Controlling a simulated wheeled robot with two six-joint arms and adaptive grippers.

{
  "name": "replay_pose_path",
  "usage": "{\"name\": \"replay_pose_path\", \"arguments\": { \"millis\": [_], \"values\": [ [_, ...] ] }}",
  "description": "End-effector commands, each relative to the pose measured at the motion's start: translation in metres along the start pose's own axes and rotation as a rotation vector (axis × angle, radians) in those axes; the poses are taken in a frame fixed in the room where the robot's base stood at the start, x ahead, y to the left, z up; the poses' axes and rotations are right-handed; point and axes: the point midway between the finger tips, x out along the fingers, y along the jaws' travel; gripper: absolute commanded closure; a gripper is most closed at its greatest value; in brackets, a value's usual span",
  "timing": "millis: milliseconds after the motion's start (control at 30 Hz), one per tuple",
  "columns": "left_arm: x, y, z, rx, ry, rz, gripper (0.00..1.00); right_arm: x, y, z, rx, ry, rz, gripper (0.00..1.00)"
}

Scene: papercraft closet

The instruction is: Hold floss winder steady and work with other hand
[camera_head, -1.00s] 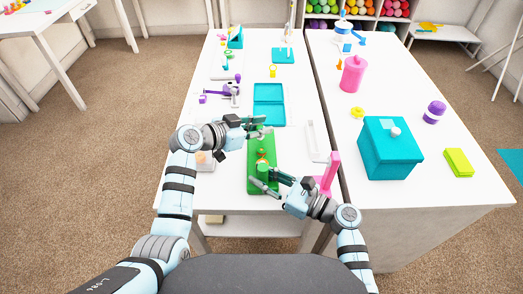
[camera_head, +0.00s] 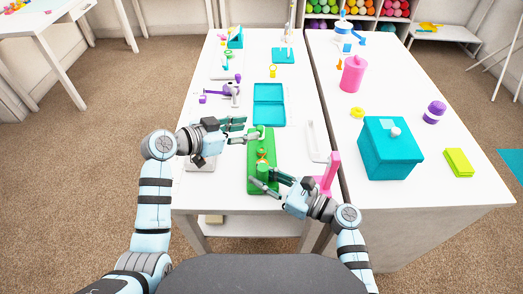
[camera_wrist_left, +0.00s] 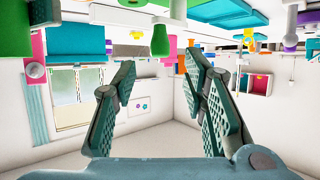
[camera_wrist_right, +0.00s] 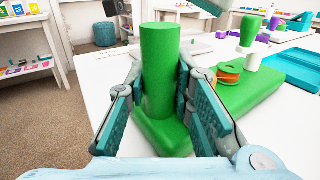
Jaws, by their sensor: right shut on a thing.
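The green floss winder (camera_head: 262,180) stands on the near part of the left white table, with an orange spool (camera_wrist_right: 230,72) at its middle. My right gripper (camera_head: 268,182) is shut on the winder's thick green post (camera_wrist_right: 160,70) at the near end; the post stands upright between its fingers in the right wrist view. My left gripper (camera_head: 240,124) is open and empty, above and left of the winder's far end.
A pink stand (camera_head: 328,175) and a white bar (camera_head: 313,140) are right of the winder. A flat teal tray (camera_head: 269,104) lies beyond it and a purple clamp-like item (camera_head: 226,90) further left. A teal box (camera_head: 390,150) stands on the right table.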

Motion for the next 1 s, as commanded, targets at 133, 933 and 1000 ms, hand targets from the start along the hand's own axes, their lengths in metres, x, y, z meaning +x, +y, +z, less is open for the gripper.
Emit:
{"name": "replay_pose_path", "arguments": {
  "millis": [133, 933, 1000],
  "values": [
    [0.000, 0.000, 0.000, -0.003, 0.000, 0.000, 0.61, 0.000, 0.000, 0.000, 0.000, 0.000, 0.000, 1.00],
    [-0.049, 0.002, 0.048, -2.997, 0.029, 0.583, 0.61, 0.000, 0.000, 0.000, 0.000, 0.000, 0.000, 1.00],
    [-0.049, 0.001, 0.048, -3.066, 0.017, 0.610, 0.61, 0.000, 0.000, 0.000, 0.000, 0.000, 0.000, 1.00]
  ]
}}
